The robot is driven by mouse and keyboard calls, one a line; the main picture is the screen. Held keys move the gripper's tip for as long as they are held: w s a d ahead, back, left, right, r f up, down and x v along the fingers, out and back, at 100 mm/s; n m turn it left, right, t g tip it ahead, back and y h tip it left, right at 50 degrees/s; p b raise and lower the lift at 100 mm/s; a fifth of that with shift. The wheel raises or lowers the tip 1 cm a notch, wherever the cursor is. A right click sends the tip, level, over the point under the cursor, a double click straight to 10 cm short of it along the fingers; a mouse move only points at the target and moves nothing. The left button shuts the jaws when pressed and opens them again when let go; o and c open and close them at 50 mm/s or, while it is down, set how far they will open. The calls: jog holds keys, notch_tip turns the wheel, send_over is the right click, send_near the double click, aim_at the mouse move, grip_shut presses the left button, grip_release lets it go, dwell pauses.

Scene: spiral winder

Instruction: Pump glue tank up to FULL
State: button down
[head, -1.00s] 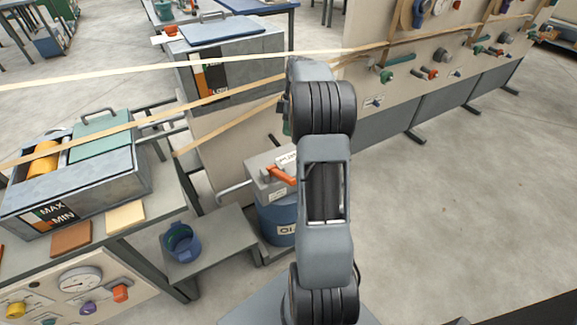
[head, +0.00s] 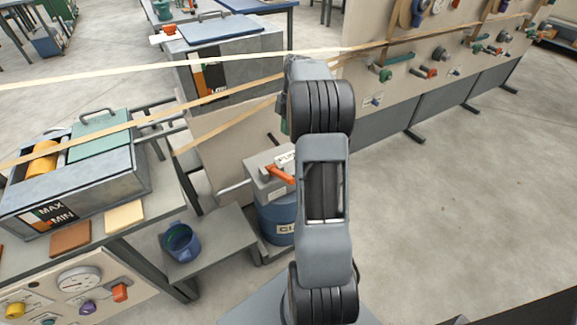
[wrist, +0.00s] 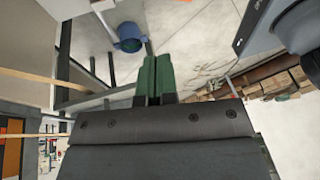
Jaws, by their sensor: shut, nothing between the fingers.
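A blue drum (head: 277,222) with a grey box top stands left of my arm, its label partly covered. An orange handle (head: 281,174) and a white tag (head: 285,158) are on its top, partly behind my arm. A grey tank (head: 62,190) with a green lid and a MAX/MIN gauge (head: 50,216) is at the left. Another grey tank (head: 250,52) with an orange and black gauge (head: 210,80) stands at the back; which one is the glue tank I cannot tell. My gripper (wrist: 157,58) shows green fingers shut and empty in the wrist view; in the head view the arm mostly hides it.
A blue cup (head: 181,242) sits on a low grey shelf (head: 225,240) beside the drum and also shows in the wrist view (wrist: 130,38). Tan strips cross above the tanks. A panel with knobs (head: 425,65) stands at the back right. The floor at right is clear.

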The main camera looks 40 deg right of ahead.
jog(key=b, duration=0.1)
send_near(285, 176)
jog(key=x, duration=0.3)
jog(key=w+x, duration=0.1)
jog(key=shift+s+a+f, duration=0.1)
jog(key=shift+a+f, duration=0.25)
jog(key=shift+s+f, duration=0.55)
jog(key=shift+f, duration=0.3)
